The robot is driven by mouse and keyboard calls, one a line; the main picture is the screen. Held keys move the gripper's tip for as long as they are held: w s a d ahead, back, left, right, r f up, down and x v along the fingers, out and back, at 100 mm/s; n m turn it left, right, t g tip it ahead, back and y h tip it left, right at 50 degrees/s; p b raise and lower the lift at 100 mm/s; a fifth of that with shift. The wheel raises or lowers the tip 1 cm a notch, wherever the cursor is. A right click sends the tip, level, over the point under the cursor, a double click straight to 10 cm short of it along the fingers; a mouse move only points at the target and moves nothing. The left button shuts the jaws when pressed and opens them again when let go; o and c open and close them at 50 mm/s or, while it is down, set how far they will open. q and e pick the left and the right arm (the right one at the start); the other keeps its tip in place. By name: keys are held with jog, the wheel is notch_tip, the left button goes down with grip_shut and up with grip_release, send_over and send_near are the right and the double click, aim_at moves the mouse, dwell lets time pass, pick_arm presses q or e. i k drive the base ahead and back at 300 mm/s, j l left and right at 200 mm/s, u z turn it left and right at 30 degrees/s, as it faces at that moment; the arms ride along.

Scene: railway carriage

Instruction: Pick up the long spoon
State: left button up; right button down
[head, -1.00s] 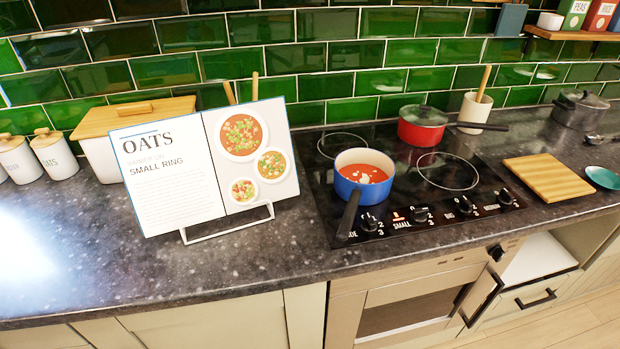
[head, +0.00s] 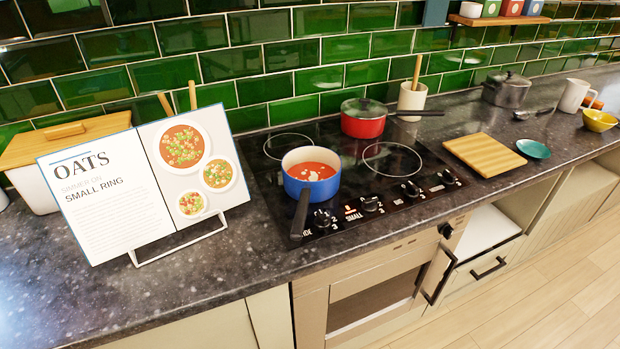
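No thing in the head view is clearly the long spoon. A wooden handle (head: 417,70) stands up out of a cream crock (head: 411,100) behind the hob; its lower end is hidden in the crock. Two wooden handles (head: 192,96) show above the open cookbook (head: 130,185), which hides their lower parts. A small dark metal utensil (head: 524,115), perhaps a spoon or ladle, lies on the counter beside the grey lidded pot. Neither of my grippers is in view.
A blue saucepan (head: 312,188) of red soup and a red lidded pan (head: 363,124) stand on the black hob (head: 345,157). To the right are a wooden board (head: 482,154), teal dish (head: 533,149), grey pot (head: 506,91), white mug (head: 574,95) and yellow bowl (head: 600,121).

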aim_at(418, 61)
jog(key=i+l+u, duration=0.1)
jog(key=l+u, duration=0.25)
jog(key=i+l+u, duration=0.1)
jog(key=u, duration=0.2)
jog(key=l+u, duration=0.35)
